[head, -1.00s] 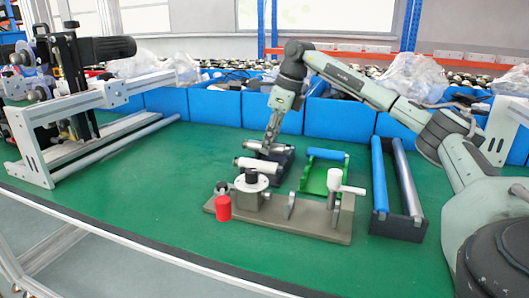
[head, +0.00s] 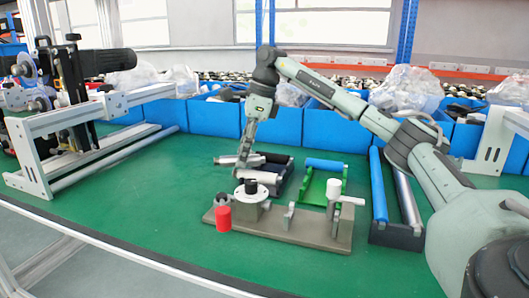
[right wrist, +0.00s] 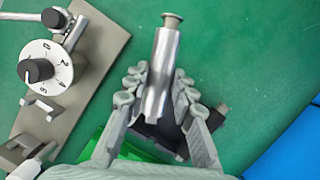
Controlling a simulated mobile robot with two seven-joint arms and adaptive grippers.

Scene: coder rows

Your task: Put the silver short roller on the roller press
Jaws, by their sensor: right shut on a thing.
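My right gripper (head: 243,170) is shut on the silver short roller (right wrist: 164,62), which lies between its fingers in the right wrist view (right wrist: 158,82). The roller (head: 263,177) is held level, just behind the roller press (head: 318,231) in the head view. The press is a grey-brown base with a white numbered dial, a red knob and a white handle. In the wrist view the press (right wrist: 88,65) is at the left, apart from the roller. Part of the roller is hidden by the fingers. My left gripper is out of view.
A black holder (head: 286,184) stands behind the press. A green rack (head: 313,188) with a blue roller is beside it. A black rack (head: 397,238) with long blue and grey rollers is to the right.

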